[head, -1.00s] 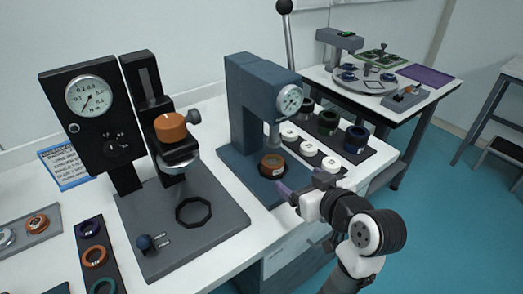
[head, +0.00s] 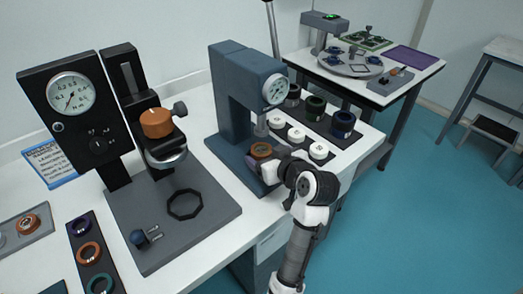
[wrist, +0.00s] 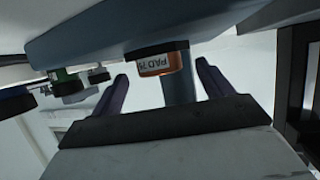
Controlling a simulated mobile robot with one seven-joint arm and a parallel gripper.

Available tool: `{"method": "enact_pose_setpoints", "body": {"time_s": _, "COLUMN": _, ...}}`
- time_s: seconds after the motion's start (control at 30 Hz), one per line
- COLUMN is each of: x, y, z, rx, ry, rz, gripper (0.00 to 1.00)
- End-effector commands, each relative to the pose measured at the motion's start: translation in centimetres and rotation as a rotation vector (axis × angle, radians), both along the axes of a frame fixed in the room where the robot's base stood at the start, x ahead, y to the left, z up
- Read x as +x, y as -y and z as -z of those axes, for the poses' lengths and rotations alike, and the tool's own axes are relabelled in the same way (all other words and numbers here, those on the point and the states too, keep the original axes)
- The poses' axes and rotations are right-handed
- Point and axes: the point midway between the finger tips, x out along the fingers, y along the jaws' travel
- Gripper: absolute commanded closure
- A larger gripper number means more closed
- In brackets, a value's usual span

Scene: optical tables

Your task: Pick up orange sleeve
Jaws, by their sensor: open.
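The orange sleeve (head: 262,150) is a short orange-brown ring on the base of the blue-grey press, under its ram. In the wrist view the sleeve (wrist: 155,66) appears orange with a white printed label and a dark end, and the picture is upside down. My gripper (wrist: 162,72) is open, with one purple finger to each side of the sleeve in that view. The sleeve lies ahead of and between the fingertips; I see no contact. In the head view my gripper (head: 256,168) is at the press's front edge, its fingers partly hidden by my wrist.
The blue-grey press (head: 228,95) with its dial stands close around the sleeve. White rings (head: 297,134) and dark cylinders (head: 343,122) lie just right.

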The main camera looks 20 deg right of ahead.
Motion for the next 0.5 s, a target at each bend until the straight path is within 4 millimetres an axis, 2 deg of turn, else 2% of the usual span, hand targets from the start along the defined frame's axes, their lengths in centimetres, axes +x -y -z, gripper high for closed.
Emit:
{"method": "enact_pose_setpoints", "body": {"time_s": 0.13, "x": 1.7, "y": -0.2, "z": 0.6, "rx": 0.0, "ry": -0.001, "rz": -0.001, "gripper": 0.21}}
{"method": "enact_pose_setpoints", "body": {"time_s": 0.4, "x": 2.0, "y": -0.3, "z": 0.8, "rx": 0.0, "ry": 0.001, "rz": 0.001, "gripper": 0.21}}
{"method": "enact_pose_setpoints", "body": {"time_s": 0.5, "x": 2.0, "y": -0.3, "z": 0.8, "rx": 0.0, "ry": 0.001, "rz": 0.001, "gripper": 0.33}}
